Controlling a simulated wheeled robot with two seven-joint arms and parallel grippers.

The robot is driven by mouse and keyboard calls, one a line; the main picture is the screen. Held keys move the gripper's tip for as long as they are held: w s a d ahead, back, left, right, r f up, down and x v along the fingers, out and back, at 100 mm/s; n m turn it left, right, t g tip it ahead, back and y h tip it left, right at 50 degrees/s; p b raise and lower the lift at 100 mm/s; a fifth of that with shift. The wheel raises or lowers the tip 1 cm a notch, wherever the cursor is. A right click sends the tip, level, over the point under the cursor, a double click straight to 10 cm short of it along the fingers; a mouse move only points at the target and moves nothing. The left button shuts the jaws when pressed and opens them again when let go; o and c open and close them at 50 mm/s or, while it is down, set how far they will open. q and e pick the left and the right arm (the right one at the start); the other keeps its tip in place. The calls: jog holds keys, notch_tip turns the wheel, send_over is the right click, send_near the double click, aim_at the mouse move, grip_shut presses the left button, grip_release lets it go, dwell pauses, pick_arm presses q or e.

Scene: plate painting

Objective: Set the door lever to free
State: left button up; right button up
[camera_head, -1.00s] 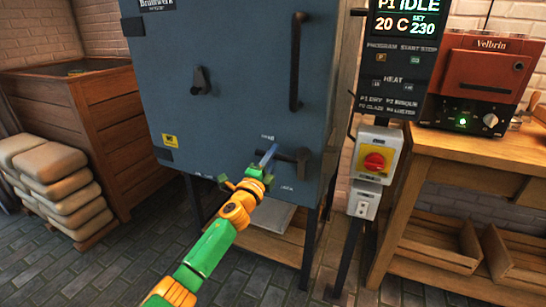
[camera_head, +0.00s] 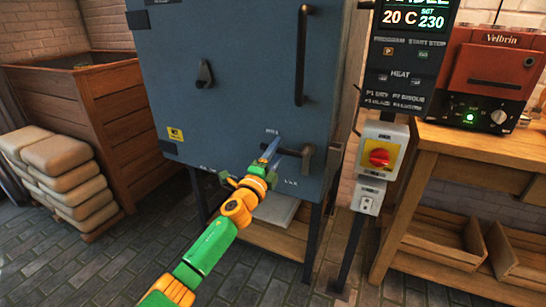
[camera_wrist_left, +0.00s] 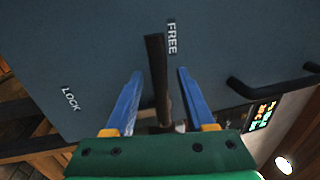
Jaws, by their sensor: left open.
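The door lever (camera_head: 293,152) is a dark bar low on the right of the blue-grey kiln door (camera_head: 235,100). It lies roughly level, with its free end pointing left. In the left wrist view the lever (camera_wrist_left: 155,60) runs between my two blue fingers, its tip beside the FREE label (camera_wrist_left: 172,37). The LOCK label (camera_wrist_left: 70,97) is well off to the side. My left gripper (camera_head: 272,149) is open, with one finger on each side of the lever; gaps show in the left wrist view (camera_wrist_left: 160,70). My right gripper is out of view.
A long door handle (camera_head: 301,55) and a small dark knob (camera_head: 205,74) are on the door. A control panel (camera_head: 403,70) and a red-and-yellow switch box (camera_head: 382,150) stand at right. A wooden bench (camera_head: 470,150) is beyond; stacked sacks (camera_head: 60,170) lie at left.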

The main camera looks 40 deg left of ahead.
pick_arm(q)
jog(key=v, duration=0.6)
